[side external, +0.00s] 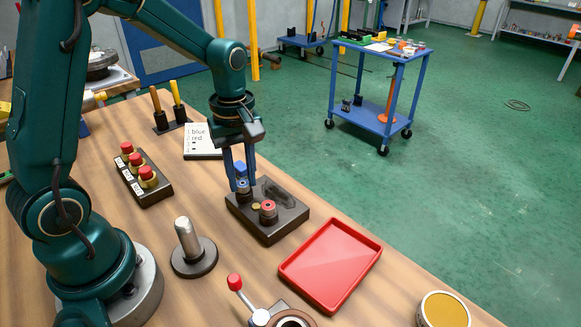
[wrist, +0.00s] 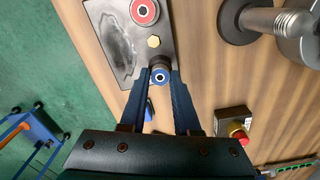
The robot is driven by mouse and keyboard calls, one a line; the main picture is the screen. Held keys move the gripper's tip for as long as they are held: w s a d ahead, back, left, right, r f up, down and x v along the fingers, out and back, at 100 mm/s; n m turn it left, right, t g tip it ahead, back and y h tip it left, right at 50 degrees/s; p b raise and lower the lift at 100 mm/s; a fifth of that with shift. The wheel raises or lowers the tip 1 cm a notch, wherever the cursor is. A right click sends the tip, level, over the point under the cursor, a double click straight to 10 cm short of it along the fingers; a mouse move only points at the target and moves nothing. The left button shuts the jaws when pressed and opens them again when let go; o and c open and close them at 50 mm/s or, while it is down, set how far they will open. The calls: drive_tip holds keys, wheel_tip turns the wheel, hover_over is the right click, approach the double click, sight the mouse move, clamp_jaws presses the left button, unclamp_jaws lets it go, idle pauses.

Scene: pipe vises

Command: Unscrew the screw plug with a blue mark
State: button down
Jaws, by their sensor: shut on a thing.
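The screw plug with a blue mark (wrist: 160,75) shows a blue ring around a dark centre in the wrist view. It sits at one end of the dark block (side external: 267,231). My gripper (side external: 243,185) points down at the block, with one finger on each side of this plug. The fingers (wrist: 161,79) are shut on its sides, and they partly hide it in the side view (side external: 242,187). The screw plug with a red mark (side external: 268,207) stands on the same block, apart from my gripper; it also shows in the wrist view (wrist: 145,12).
A small brass hex piece (wrist: 153,41) sits between the plugs. A red tray (side external: 331,263) lies right of the block. A metal post on a round base (side external: 188,240) stands in front. A rack of red buttons (side external: 141,172) and a white card (side external: 200,146) lie left and behind.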

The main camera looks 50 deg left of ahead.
drive_tip(key=n, duration=1.4)
drive_tip(key=c, duration=0.7)
unclamp_jaws()
